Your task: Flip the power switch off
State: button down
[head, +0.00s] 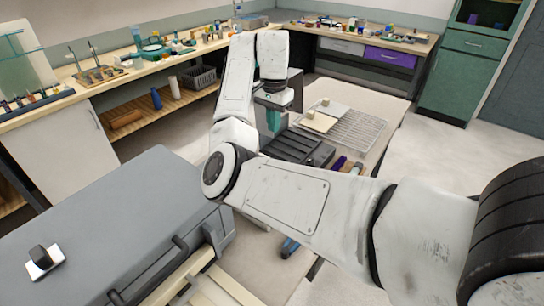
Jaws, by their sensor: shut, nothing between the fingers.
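A switch with a dark lever on a small white plate (42,262) sits on top of the large grey cabinet-like box (130,215) at the lower left. It looks like the power switch; which position it is in I cannot tell. My gripper (273,122) is shut and empty, with teal fingers pointing down. It is far from the switch, up and to the right in the picture, over or in front of the dark equipment on the middle table. The fingertips are small and partly hard to make out.
The grey box has a dark bar handle (150,275) on its front. A middle table holds a wire rack (355,132) with pale blocks. A long bench (100,95) with small glassware and tools runs along the left wall. A green cabinet (462,75) stands at the back right; floor is clear before it.

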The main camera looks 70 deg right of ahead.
notch_tip(320, 180, down, 14)
jog(key=p, duration=0.2)
jog(key=shift+p, duration=0.35)
jog(key=shift+d+f, duration=0.1)
